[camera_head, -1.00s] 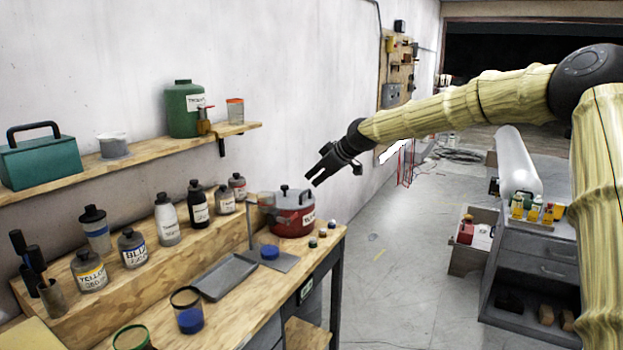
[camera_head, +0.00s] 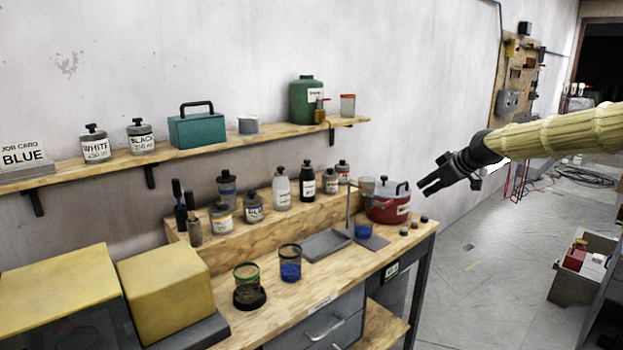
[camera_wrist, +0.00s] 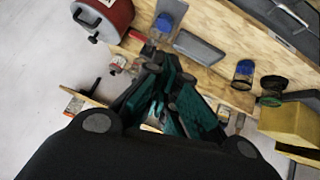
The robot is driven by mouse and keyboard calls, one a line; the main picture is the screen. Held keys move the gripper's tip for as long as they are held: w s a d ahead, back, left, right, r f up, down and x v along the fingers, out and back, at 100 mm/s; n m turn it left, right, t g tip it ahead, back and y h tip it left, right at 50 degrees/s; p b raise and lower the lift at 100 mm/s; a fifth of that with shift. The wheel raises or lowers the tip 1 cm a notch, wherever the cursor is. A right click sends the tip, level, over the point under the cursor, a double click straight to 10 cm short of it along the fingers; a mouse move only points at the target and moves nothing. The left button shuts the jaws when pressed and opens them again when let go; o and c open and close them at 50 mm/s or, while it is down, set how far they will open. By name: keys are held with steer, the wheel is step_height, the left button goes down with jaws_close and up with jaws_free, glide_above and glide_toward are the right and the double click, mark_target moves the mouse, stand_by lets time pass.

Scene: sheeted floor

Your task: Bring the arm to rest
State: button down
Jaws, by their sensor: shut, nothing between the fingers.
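My gripper (camera_head: 428,190) is held in the air at the right, in front of the wall and to the right of the red pot (camera_head: 388,205) in the head view. Its fingers point left and a little down. In the wrist view my gripper (camera_wrist: 157,112) shows its fingers together, with nothing between them. The wooden workbench (camera_head: 345,286) lies below it, and the fingers look clear of it. My arm, in a yellowish sleeve, reaches in from the right edge of the head view.
The bench holds a grey tray (camera_head: 326,245), a cup of blue (camera_head: 290,264), a yellow box (camera_head: 170,292) and several bottles. A shelf (camera_head: 222,143) on the wall carries a teal box (camera_head: 197,130) and a green jug (camera_head: 306,100). Open floor (camera_head: 490,270) lies to the right.

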steer(key=s+a+f+m+g, duration=0.1)
steer(key=s+a+f, duration=0.2)
steer(key=f, duration=0.5)
steer(key=s+a+f+m, duration=0.1)
steer(key=s+a+f, duration=0.15)
steer(key=f, duration=0.55)
steer(key=s+a+f+g, duration=0.1)
steer(key=s+a+f, duration=0.25)
steer(key=f, duration=0.45)
steer(key=s+a+f+m+g+h, duration=0.1)
steer(key=s+a+f, duration=0.2)
steer(key=s+f, duration=0.5)
steer(key=s+a+f+m+g, duration=0.1)
steer(key=s+a+f+m, duration=0.1)
steer(key=s+f, duration=0.6)
steer(key=s+f+m+g+h, duration=0.2)
steer(key=s+f, duration=1.2)
steer(key=s, duration=0.5)
steer(key=s+d+f+m+g, duration=0.1)
steer(key=s, duration=0.9)
steer(key=s+d+f+m+g+h, duration=0.1)
steer(key=s, duration=0.9)
steer(key=shift+s+d+f+m, duration=0.25)
steer(key=shift+s+d+m, duration=0.05)
steer(key=shift+s+d, duration=0.05)
